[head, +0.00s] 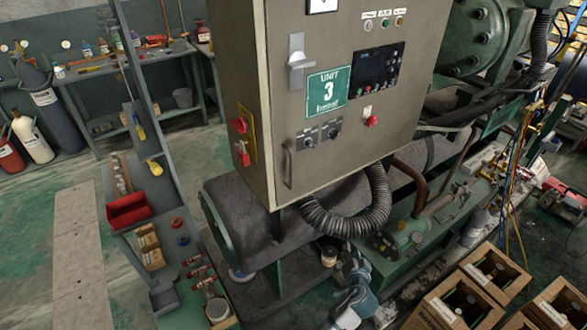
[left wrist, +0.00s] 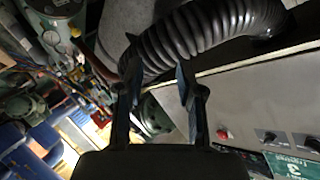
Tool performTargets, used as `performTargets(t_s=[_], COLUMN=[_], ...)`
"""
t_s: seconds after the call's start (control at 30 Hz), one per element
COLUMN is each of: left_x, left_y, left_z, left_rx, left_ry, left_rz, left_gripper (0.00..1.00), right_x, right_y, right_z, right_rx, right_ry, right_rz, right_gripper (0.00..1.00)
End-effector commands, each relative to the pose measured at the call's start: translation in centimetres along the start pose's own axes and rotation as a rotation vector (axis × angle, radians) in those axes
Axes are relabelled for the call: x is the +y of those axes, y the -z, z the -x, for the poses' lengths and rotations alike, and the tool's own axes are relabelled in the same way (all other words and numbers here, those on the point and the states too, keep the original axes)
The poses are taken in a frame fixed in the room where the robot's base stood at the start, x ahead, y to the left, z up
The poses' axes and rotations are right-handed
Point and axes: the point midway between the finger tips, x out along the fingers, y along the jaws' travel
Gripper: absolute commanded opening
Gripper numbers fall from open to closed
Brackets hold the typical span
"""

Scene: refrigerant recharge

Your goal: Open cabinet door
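The grey control cabinet (head: 345,30) stands in the middle of the head view, its front door looking closed. A metal latch handle (head: 298,60) is on the door's upper left, and a pull handle (head: 289,165) is at its lower left. My left gripper (head: 354,264) is low, below the cabinet and just under the black corrugated hose (head: 345,222). In the left wrist view its fingers (left wrist: 157,75) are apart with nothing clearly held. The hose (left wrist: 195,40) passes beyond the fingertips; contact cannot be told. The cabinet front (left wrist: 250,105) shows upside down there. My right gripper is not in view.
A red-and-yellow switch (head: 240,125) juts from the cabinet's left side. A narrow shelf (head: 150,200) with a red bin (head: 128,210) stands left. Green machinery (head: 410,235) lies below and right. Open cardboard boxes (head: 495,272) are at lower right.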

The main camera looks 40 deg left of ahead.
Motion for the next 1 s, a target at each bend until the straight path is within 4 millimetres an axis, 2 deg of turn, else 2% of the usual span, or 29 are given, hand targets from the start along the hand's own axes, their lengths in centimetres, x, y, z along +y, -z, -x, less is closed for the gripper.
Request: performTargets(t_s=[0.03,0.1,0.17,0.2,0.3,0.43,0.53,0.67,1.0], left_x=[-4.0,-9.8,-14.5,-17.2,-22.3,-25.5,-26.4,-27.5,-31.9], left_y=[4.3,8.8,11.1,12.0,12.6,12.1,11.9,11.9,11.6], left_z=[1.9,5.5,8.8,11.0,15.6,18.7,18.9,17.4,10.6], left_rx=[0.054,0.108,0.141,0.16,0.185,0.197,0.196,0.196,0.196], left_ry=[0.094,0.227,0.327,0.384,0.486,0.549,0.564,0.567,0.567], left_rz=[0.084,0.214,0.335,0.417,0.6,0.741,0.77,0.767,0.761], left_gripper=[0.37,0.37,0.37,0.37,0.37,0.37,0.37,0.37,0.37], right_x=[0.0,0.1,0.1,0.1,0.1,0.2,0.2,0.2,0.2], right_y=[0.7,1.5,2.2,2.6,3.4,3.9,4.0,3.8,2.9], right_z=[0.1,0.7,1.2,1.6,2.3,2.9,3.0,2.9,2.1], right_rx=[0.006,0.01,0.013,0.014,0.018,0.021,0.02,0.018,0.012], right_ry=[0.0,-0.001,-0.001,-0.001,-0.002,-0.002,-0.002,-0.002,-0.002], right_rz=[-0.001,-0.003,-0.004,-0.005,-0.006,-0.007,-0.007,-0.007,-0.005], right_gripper=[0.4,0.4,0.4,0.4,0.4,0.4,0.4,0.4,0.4])
